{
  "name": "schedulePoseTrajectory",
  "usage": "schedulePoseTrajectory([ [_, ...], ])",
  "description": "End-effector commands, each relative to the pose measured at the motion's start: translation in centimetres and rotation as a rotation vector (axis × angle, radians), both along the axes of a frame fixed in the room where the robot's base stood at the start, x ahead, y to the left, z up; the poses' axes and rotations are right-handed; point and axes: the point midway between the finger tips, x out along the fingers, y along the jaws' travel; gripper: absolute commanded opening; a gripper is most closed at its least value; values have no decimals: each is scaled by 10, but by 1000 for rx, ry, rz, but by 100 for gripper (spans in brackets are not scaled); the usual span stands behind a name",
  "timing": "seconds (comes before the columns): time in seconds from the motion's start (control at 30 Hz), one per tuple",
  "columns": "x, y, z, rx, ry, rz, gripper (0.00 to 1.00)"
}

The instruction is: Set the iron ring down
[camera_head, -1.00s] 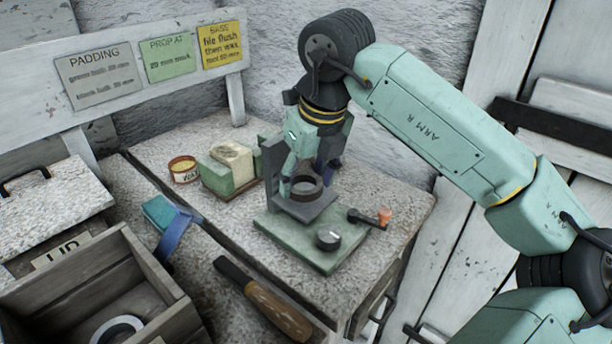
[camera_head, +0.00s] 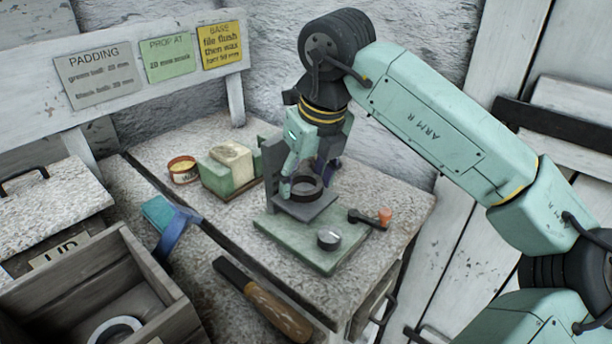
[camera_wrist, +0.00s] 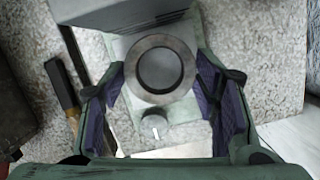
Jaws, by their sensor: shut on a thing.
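The dark iron ring (camera_head: 307,187) is between my gripper's fingers at the green fixture. In the wrist view the ring (camera_wrist: 135,69) appears as a round grey band between the purple finger pads. My gripper (camera_head: 304,178) is shut on it, pointing down. The ring is over the dark grey platform (camera_head: 311,210) of the fixture, touching or very close above it; I cannot tell which. The platform stands on the green base (camera_head: 290,236), with an upright dark plate behind. The gripper (camera_wrist: 162,90) partly covers the ring's far side in the head view.
A grey knob (camera_head: 329,238) and an orange-tipped crank (camera_head: 383,216) are on the fixture. A wax tin (camera_head: 183,168) and a green block (camera_head: 222,176) stand to its left. A wooden-handled file (camera_head: 272,305) lies in front. An open wooden crate (camera_head: 150,285) holds another ring (camera_head: 100,334).

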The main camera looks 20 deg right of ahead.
Motion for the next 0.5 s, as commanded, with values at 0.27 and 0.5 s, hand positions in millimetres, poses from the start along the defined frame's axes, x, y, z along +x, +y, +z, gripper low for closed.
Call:
schedulePoseTrajectory([
  [0.27, 0, 0, -6, 0, -1, 0, 18],
  [0.5, 0, 0, -11, 0, -1, 0, 18],
])
